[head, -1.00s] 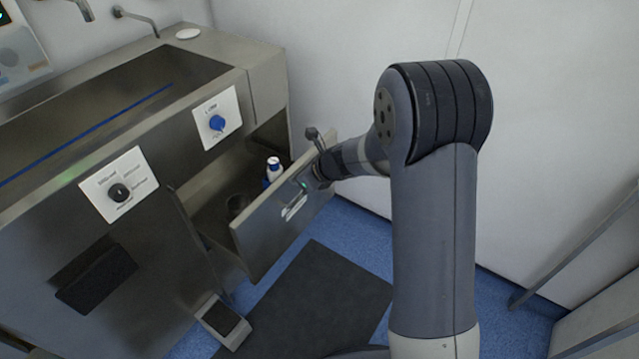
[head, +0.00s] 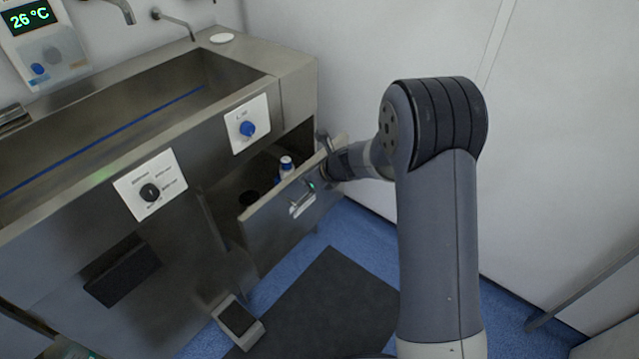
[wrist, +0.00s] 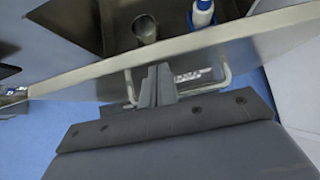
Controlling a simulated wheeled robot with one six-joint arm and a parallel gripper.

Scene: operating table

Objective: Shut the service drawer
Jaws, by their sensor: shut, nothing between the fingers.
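The service drawer stands partly open below the sink; its grey front panel (head: 280,232) shows in the head view, with a pale bar handle (head: 302,206). In the wrist view the drawer's top edge (wrist: 190,45) crosses the picture, and the handle (wrist: 227,75) lies just below it. My gripper (wrist: 157,76) is shut and empty, its tips at the outer face of the drawer front, between the handle's two ends. Whether the tips touch the panel is hard to tell. A white bottle with a blue band (head: 286,168) and a dark round cup (head: 249,198) stand inside.
The steel sink unit (head: 297,85) carries a blue knob panel (head: 247,124) and a black knob panel (head: 150,186). A foot pedal (head: 238,318) and a dark mat (head: 325,300) are on the blue floor. A pale wall (head: 370,50) is close behind my arm.

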